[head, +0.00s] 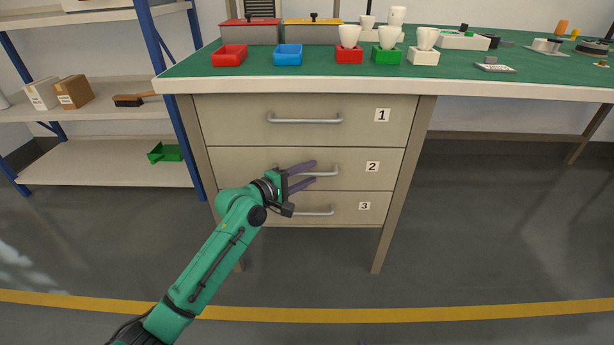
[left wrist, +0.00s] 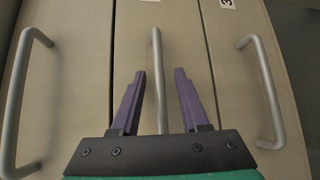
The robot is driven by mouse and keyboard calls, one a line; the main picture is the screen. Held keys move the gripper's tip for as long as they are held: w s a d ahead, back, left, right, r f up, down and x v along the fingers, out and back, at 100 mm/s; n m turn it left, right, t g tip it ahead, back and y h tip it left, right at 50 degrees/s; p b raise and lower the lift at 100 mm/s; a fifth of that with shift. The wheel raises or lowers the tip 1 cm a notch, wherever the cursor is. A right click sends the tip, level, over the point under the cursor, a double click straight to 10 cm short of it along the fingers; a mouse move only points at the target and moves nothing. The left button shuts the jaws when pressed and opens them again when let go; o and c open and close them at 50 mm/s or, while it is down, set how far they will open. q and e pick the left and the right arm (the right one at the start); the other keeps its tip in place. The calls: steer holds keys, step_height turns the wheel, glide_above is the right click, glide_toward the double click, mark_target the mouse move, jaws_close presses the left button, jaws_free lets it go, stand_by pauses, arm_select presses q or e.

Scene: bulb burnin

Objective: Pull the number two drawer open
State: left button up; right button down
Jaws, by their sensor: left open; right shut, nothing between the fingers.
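The number two drawer (head: 225,165) is the middle of three beige drawers under the bench, and it looks closed. Its label (head: 372,167) reads 2. Its grey bar handle (head: 328,173) is partly hidden behind my left gripper (head: 314,174) in the head view. In the left wrist view the handle (left wrist: 157,65) runs between the two open purple fingers of my left gripper (left wrist: 163,75), with a gap on each side at the fingertips. I cannot tell how far the fingers reach past the bar. My right gripper is in neither view.
Drawer one's handle (head: 305,120) is above and drawer three's handle (head: 315,212) is below. The green bench top (head: 310,66) carries red and blue trays, bulbs in colored bases and boxes. A blue-post shelf (head: 110,165) stands at left. The floor in front is clear.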

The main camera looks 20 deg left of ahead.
arm_select(q)
jaws_close()
stand_by(1.4)
